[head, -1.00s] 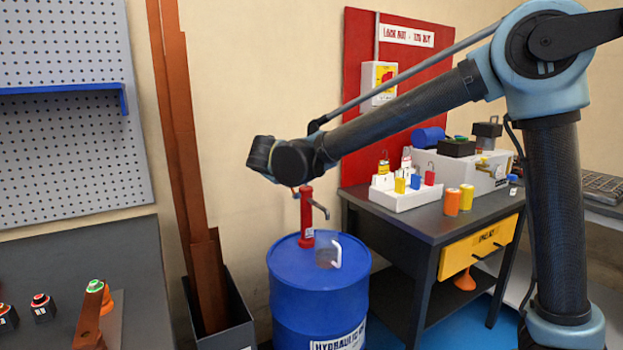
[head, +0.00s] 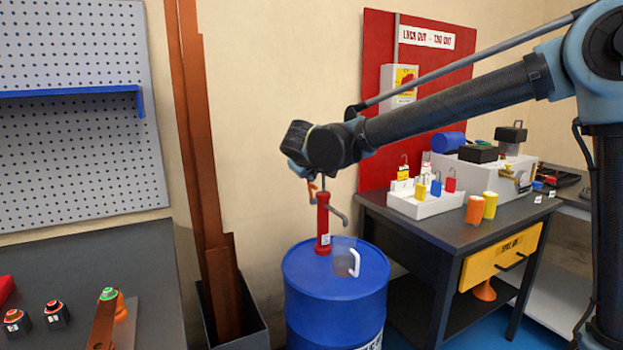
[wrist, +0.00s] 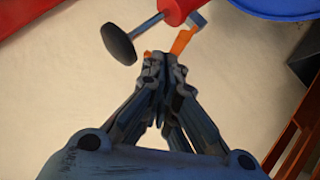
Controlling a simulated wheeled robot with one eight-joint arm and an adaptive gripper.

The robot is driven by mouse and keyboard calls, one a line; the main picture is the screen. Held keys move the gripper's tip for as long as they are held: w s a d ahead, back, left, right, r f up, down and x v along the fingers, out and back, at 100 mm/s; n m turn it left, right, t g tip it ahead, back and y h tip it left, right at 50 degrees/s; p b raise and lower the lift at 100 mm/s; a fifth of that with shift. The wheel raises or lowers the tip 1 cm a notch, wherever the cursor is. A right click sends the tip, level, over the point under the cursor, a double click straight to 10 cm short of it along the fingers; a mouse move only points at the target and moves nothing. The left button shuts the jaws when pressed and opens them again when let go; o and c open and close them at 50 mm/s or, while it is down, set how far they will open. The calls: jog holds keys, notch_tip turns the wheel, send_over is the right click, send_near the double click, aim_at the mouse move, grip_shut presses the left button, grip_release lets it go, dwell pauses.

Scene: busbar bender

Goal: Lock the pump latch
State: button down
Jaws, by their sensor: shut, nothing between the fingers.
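The red hand pump (head: 323,225) stands upright on the blue drum (head: 335,275), with a grey spout to its right. In the wrist view its red body (wrist: 176,10) is at the top edge, with a dark round knob (wrist: 118,44) on a rod. A small orange piece (wrist: 183,40), possibly the latch, lies just beyond my fingertips; I cannot tell whether they touch it. My gripper (wrist: 162,62) is shut and empty. In the head view my gripper (head: 303,177) is by the pump top, partly hidden by my wrist.
A clear guard with a white handle (head: 354,262) is on the drum. Copper bars (head: 205,170) stand in a dark bin to the left. A grey table (head: 450,232) with padlocks and orange and yellow cylinders stands to the right.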

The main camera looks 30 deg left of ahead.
jog(key=shift+r, duration=0.2)
jog(key=s+a+v, duration=0.1)
jog(key=a+v, duration=0.1)
jog(key=v, duration=1)
jog(key=shift+s+a+r, duration=0.25)
jog(key=shift+r, duration=0.25)
